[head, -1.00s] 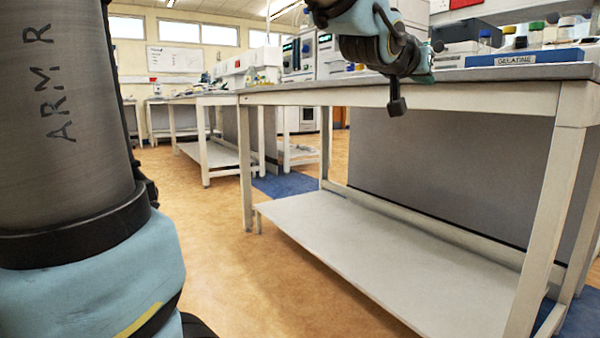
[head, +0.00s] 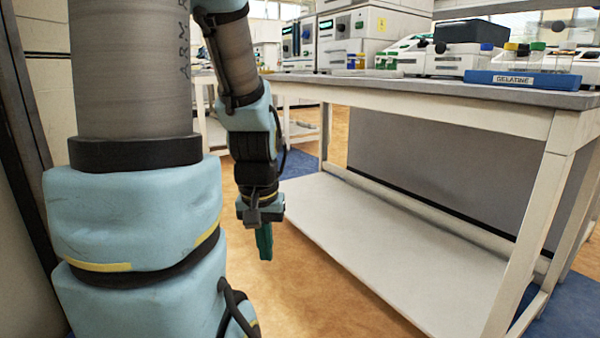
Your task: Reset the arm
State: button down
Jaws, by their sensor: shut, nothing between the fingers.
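My arm is folded at the left of the head view, its upper part hiding some of the room behind. My gripper (head: 264,243) hangs pointing down, left of the lab bench and apart from it. Its green fingers are together with nothing between them. Behind the fingers is the tan floor.
The lab bench (head: 480,117) has a white lower shelf (head: 390,245). On its top stand a blue tray labelled GELATINE (head: 522,79), a dark box (head: 470,32), bottles with coloured caps and several white instruments (head: 368,35). Tan floor (head: 310,310) is open left of the shelf.

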notch_tip(320, 180, up, 34)
jog(key=p, duration=3.2)
jog(key=shift+r+p, duration=0.2)
jog(key=shift+p, duration=0.15)
